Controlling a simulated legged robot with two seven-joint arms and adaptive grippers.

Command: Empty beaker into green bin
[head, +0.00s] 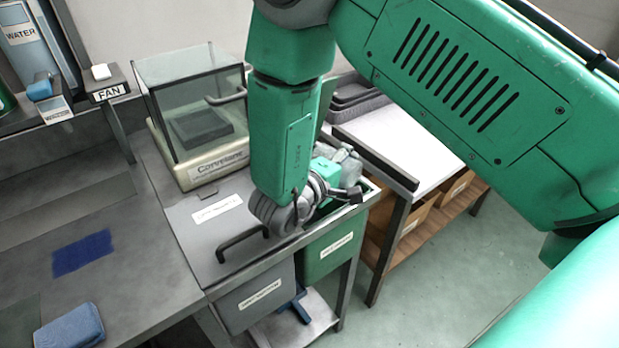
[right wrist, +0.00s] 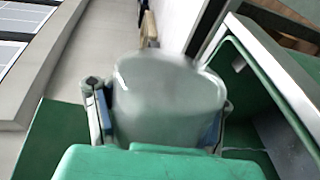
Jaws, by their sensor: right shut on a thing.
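My right gripper (right wrist: 162,112) is shut on the beaker (right wrist: 168,92), a translucent grey-white vessel with a finger on each side. In the head view the gripper (head: 338,178) is partly behind my green forearm, and the beaker (head: 350,163) shows just beyond it. The green bin (head: 331,247) is set into the bench, and the gripper is over its opening. In the right wrist view the bin's green wall and metal rim (right wrist: 268,62) lie to the right of the beaker. The beaker looks tilted; I cannot tell what is inside it. My left gripper is out of view.
A grey bin (head: 253,303) with a closed, handled lid (head: 212,222) stands left of the green bin. A glass-sided balance (head: 203,168) stands behind. A white-topped table (head: 400,143) with boxes beneath is to the right. A blue cloth (head: 70,327) lies on the left bench.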

